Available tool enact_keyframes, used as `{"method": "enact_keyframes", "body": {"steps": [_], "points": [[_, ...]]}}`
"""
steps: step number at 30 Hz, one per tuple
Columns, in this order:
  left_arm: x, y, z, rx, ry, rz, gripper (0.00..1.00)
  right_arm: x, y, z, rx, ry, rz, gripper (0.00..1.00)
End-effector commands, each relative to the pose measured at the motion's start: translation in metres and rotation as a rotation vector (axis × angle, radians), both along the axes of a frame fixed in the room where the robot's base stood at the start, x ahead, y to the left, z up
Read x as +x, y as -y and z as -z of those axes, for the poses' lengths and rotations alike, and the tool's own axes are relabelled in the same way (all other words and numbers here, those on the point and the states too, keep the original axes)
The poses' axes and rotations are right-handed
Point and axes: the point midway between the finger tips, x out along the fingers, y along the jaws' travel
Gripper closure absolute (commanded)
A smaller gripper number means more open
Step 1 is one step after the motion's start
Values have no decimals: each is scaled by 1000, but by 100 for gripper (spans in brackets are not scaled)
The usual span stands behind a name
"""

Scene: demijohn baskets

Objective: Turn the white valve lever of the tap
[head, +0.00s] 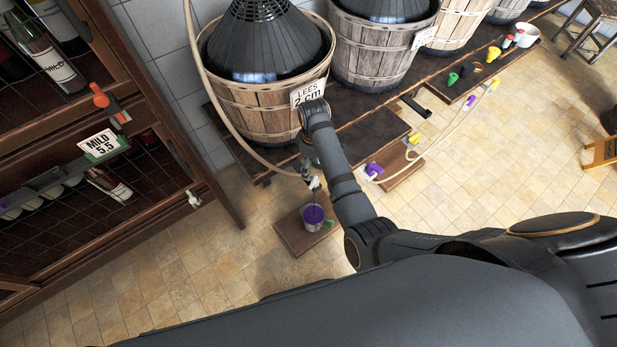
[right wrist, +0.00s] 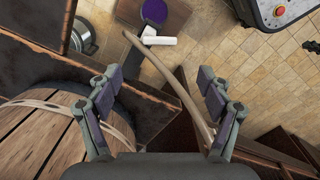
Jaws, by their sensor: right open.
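The tap hangs at the lower end of a beige hose (head: 245,142). Its white valve lever (head: 315,183) shows small in the head view, above a purple-filled cup (head: 313,215). In the right wrist view the white lever (right wrist: 160,41) lies beyond my fingertips, near the purple cup (right wrist: 153,11). My right gripper (head: 309,170) is close to the tap, beside the basket. In the right wrist view it (right wrist: 158,88) is open, and the hose (right wrist: 180,88) runs through the view between its fingers. I see nothing held. My left gripper is not in view.
A wooden basket (head: 262,118) with a dark demijohn stands on the bench, left of my right arm. The cup stands on a low wooden board (head: 290,232). A wine rack (head: 150,215) stands at left.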

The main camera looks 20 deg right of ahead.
Motion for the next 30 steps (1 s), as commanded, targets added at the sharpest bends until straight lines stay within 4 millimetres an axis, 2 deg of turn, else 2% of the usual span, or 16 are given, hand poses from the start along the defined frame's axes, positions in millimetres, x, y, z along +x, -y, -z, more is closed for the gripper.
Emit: {"method": "enact_keyframes", "body": {"steps": [9,15,26,30], "points": [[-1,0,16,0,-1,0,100,-1,1,67,-2,-3,3,21],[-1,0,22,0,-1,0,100,-1,1,94,-1,-1,3,21],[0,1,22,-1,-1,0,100,-1,1,100,0,1,4,21],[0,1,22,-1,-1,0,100,-1,1,100,-1,1,4,40]]}}
